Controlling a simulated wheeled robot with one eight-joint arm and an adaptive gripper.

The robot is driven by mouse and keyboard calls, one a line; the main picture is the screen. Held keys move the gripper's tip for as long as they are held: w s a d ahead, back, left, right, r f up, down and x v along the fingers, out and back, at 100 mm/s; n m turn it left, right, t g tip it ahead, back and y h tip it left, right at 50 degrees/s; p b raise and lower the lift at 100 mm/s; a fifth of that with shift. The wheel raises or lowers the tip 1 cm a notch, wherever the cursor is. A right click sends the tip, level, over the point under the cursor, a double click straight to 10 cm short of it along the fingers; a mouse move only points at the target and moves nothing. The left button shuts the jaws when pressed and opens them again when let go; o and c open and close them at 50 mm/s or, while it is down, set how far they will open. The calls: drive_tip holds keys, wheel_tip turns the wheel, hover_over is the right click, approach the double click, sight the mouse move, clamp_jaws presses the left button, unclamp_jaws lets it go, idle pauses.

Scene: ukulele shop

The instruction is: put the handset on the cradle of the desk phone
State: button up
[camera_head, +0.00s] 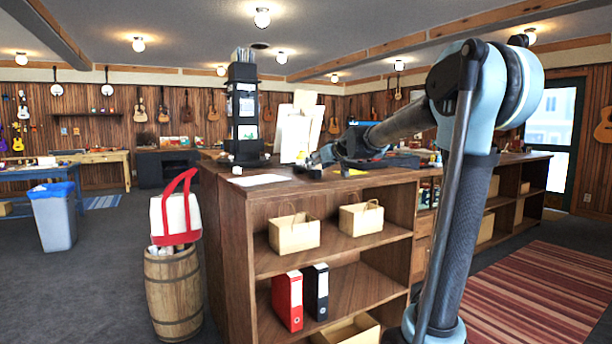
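My arm reaches from the right over the wooden counter (225,182). My gripper (322,157) is low over the counter top, in front of a white board on a stand (296,135). It is small and dark here, and I cannot tell whether its fingers are open or shut, or whether they hold anything. A small dark object (314,172) lies at or just below the fingertips; it may be part of the desk phone or handset, but it is too small to tell. No handset or cradle can be clearly made out.
A black display tower (243,108) and white paper (258,180) are on the counter's left part. More items crowd the counter behind my wrist. Shelves below hold paper bags (294,232) and binders (288,300). A barrel with a tote bag (175,220) stands left.

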drive_tip(key=shift+x, duration=3.8)
drive_tip(key=shift+r, duration=0.15)
clamp_jaws()
